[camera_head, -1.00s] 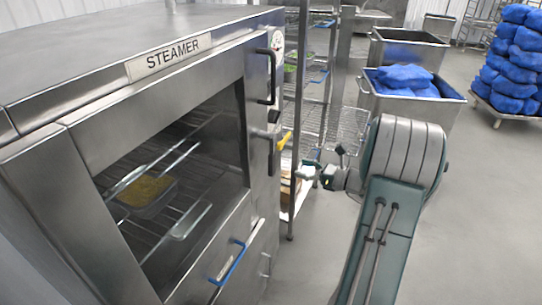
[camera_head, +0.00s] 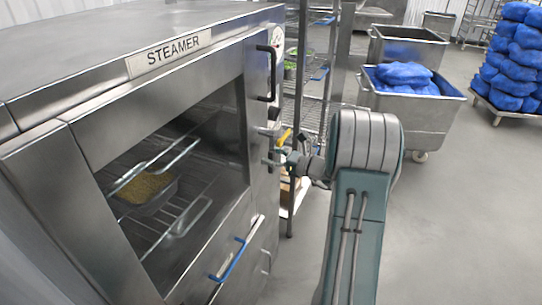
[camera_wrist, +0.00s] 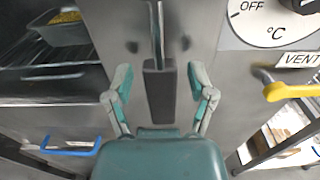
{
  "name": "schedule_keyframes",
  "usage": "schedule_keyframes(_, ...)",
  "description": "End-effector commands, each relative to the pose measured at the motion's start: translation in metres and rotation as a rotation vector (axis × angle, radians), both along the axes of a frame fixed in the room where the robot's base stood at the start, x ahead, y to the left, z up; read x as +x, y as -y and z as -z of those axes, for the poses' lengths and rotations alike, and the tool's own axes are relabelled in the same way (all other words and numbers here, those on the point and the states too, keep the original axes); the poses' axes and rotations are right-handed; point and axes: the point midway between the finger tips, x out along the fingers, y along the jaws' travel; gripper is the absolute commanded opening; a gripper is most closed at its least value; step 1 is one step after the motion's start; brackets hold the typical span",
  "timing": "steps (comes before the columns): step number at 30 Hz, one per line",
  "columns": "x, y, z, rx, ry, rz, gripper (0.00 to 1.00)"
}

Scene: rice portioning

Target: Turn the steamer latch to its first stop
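The steamer (camera_head: 150,85) stands at the left in the head view, its windowed door closed. In the wrist view, the steamer latch (camera_wrist: 159,95) is a dark upright grip on the steel front, with a narrow metal bar above it. My gripper (camera_wrist: 160,85) is open, with one finger on each side of the latch. Gaps show between both fingers and the latch. In the head view my gripper (camera_head: 279,150) is close to the steamer's right edge and covers much of the latch area.
A yellow vent lever (camera_wrist: 288,91) sticks out right of my gripper, below a white °C dial (camera_wrist: 272,20). A blue handle (camera_head: 234,260) is lower on the steamer. A wire rack (camera_head: 310,75) stands behind.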

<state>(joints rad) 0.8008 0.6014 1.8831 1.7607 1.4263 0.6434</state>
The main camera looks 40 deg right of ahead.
Motion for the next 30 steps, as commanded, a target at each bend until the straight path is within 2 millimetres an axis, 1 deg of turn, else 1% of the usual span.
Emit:
schedule_keyframes(1, 0.000, 0.000, 0.000, 0.000, 0.000, 0.000, 0.45)
schedule_keyframes(2, 0.000, 0.000, 0.000, 0.000, 0.000, 0.000, 0.31)
schedule_keyframes(3, 0.000, 0.000, 0.000, 0.000, 0.000, 0.000, 0.13)
schedule_keyframes(4, 0.000, 0.000, 0.000, 0.000, 0.000, 0.000, 0.00)
schedule_keyframes(17, 0.000, 0.000, -0.001, 0.029, -0.017, 0.002, 0.00)
schedule_keyframes(23, -0.002, -0.002, -0.002, 0.119, -0.069, 0.003, 0.00)
schedule_keyframes(30, -0.007, -0.012, -0.005, 0.288, -0.167, 0.001, 0.00)
